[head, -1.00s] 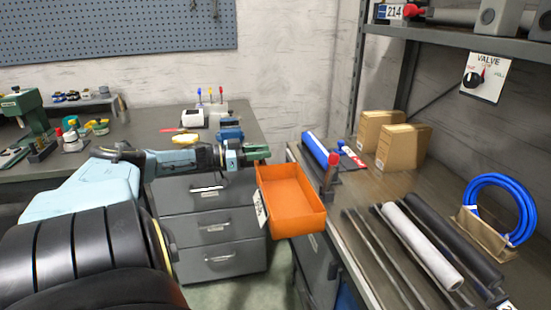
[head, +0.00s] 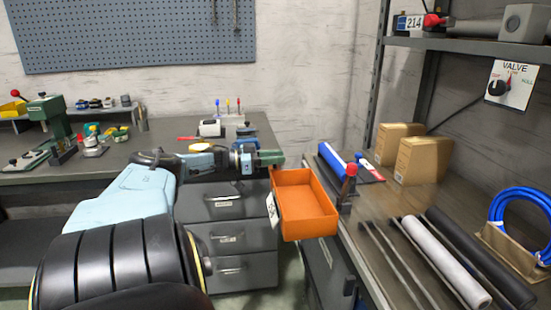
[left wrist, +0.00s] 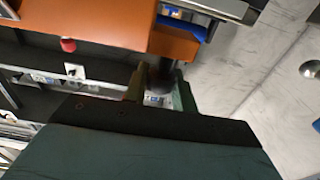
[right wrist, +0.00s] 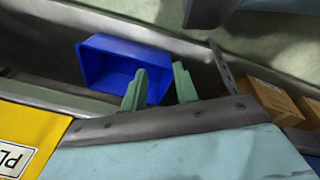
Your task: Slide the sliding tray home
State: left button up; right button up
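The orange tray (head: 305,220) hangs out over the gap between the drawer cabinet and the right bench in the head view, with a white label on its left side. Its orange wall also shows at the top of the left wrist view (left wrist: 175,43). My left gripper (head: 280,157) is at the tray's far left corner. In the left wrist view its fingers (left wrist: 161,72) stand apart, with a dark thing between or behind them; I cannot tell whether they touch it. My right gripper (right wrist: 160,76) is open and empty, seen only in its wrist view, in front of a blue bin (right wrist: 108,65).
A red-knobbed lever (head: 350,170) stands on the right bench close to the tray's right side. Rods and a pale tube (head: 440,262) lie along that bench, with cardboard boxes (head: 420,160) behind. The drawer cabinet (head: 230,238) is left of the tray.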

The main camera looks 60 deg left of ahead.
pick_arm(q)
jog(key=o, duration=0.4)
jog(key=shift+s, duration=0.15)
jog(key=p+v, duration=0.1)
jog(key=v, duration=1.2)
jog(key=shift+p, duration=0.35)
pick_arm(e)
jog(key=shift+s+d+f, duration=0.1)
jog(key=shift+s+f, duration=0.35)
jog(key=shift+s, duration=0.3)
jog(key=shift+s+d+f, duration=0.15)
jog(key=shift+s+f, duration=0.3)
jog(key=shift+s, duration=0.25)
jog(key=shift+s+d+f, duration=0.1)
jog(key=shift+s+f, duration=0.35)
jog(key=shift+s, duration=0.3)
pick_arm(q)
jog(key=shift+s, duration=0.1)
